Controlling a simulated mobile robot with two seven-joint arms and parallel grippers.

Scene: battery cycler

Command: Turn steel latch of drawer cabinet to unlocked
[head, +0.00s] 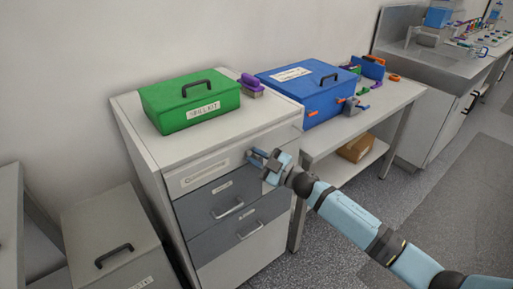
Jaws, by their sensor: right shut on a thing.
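The drawer cabinet (282,128) is white with two grey drawers and stands in the middle of the head view. My right gripper (255,156) is at the right part of its top drawer front (205,174). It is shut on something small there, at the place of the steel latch. The gripper covers the latch, so its angle cannot be read. My left gripper is not in view.
A green spill kit box (190,101) and a purple-handled item (251,84) sit on the cabinet. A blue box (305,91) stands on the bench to the right. A grey box with a black handle (113,240) is at lower left. Floor (345,225) is clear at right.

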